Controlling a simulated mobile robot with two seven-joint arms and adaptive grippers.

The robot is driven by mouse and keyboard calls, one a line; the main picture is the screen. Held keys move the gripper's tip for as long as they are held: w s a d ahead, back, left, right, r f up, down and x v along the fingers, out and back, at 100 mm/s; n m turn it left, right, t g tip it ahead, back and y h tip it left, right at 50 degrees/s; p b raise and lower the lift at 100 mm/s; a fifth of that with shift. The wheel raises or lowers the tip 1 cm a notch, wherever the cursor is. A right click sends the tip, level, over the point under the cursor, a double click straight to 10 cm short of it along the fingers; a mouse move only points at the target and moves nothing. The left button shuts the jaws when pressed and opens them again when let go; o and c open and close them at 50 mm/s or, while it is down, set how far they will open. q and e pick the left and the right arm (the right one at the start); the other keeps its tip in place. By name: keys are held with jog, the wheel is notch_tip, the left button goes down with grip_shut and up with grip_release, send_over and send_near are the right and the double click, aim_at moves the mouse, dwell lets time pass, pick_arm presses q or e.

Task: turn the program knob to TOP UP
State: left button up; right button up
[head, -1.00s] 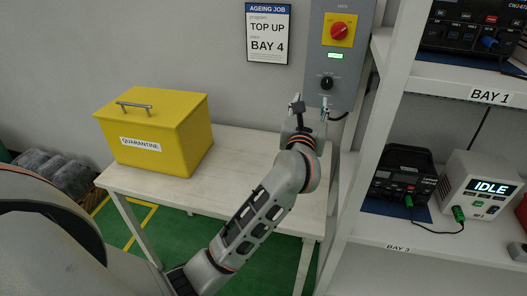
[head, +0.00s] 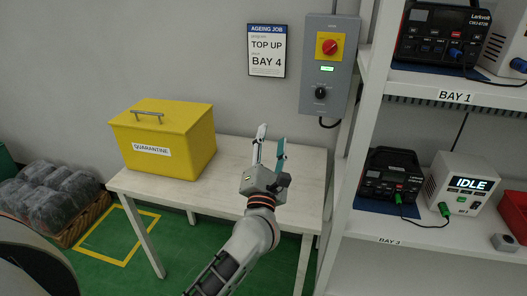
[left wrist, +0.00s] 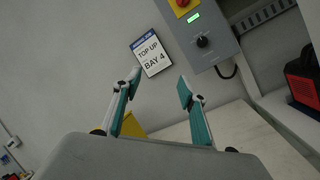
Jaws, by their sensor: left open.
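The black program knob (head: 321,92) is on the lower half of a grey wall panel (head: 345,70), below a small green display (head: 327,68) and a red rotary switch (head: 330,46) on a yellow plate. The knob also shows in the left wrist view (left wrist: 202,42); its setting is too small to read. My left gripper (head: 271,143) is open and empty, below and left of the knob and apart from it. In the left wrist view its two fingers (left wrist: 158,86) are spread, with the knob beyond and right of them. My right gripper is not in view.
A job sheet (head: 267,50) on the wall reads TOP UP, BAY 4. A yellow QUARANTINE box (head: 165,150) stands on the white table (head: 230,190). A shelf rack (head: 356,150) with chargers is close to the panel's right. The wall before the knob is clear.

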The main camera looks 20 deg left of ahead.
pick_arm(q)
jog(key=shift+s+f+m, duration=0.25)
jog(key=shift+s+m, duration=0.35)
jog(key=shift+s, duration=0.3)
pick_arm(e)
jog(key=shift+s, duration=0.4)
